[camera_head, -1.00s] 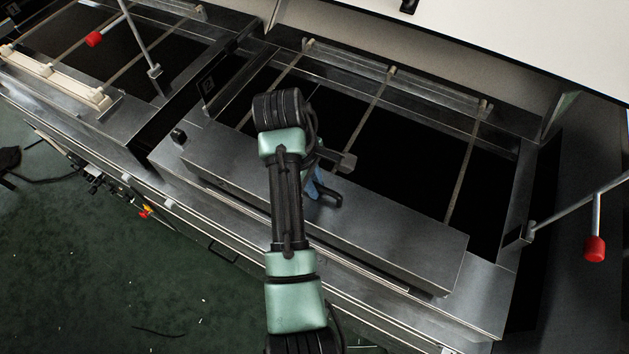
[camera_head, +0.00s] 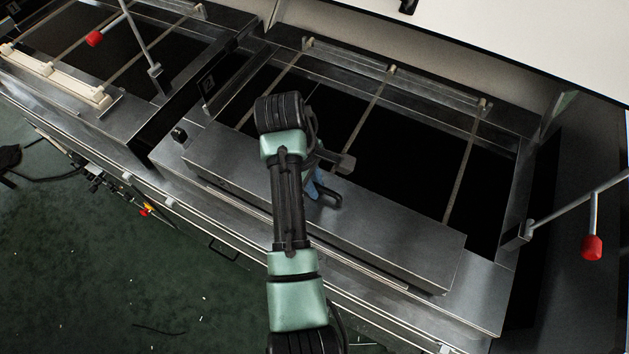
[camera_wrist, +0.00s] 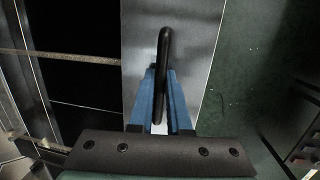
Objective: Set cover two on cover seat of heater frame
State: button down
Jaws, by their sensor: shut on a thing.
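Cover two (camera_head: 390,237) is a long grey metal cover with a black handle (camera_head: 330,197). In the head view it lies lengthwise along the front side of the heater frame (camera_head: 481,292), roughly parallel to its front edge. My gripper (camera_head: 316,187) has its blue fingers shut on the handle, partly hidden behind my arm. In the wrist view the fingers (camera_wrist: 160,98) close around the black handle (camera_wrist: 163,60), with the cover's plate (camera_wrist: 196,45) behind. The cover hides the cover seat beneath it. I cannot tell whether the cover touches the seat.
Thin rods (camera_head: 362,118) cross the frame's dark opening, and a metal bar (camera_head: 395,75) runs behind. A red-knobbed lever (camera_head: 592,247) stands at right, another (camera_head: 94,39) at upper left. A neighbouring unit with a cream bar (camera_head: 60,78) is at left. Green floor (camera_head: 120,270) is open in front.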

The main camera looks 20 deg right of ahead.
jog(key=shift+b+x, duration=0.35)
jog(key=shift+x, duration=0.55)
jog(key=c, duration=0.8)
grip_release()
jog(key=shift+a, duration=0.2)
jog(key=p+v, duration=0.6)
jog(key=v, duration=0.7)
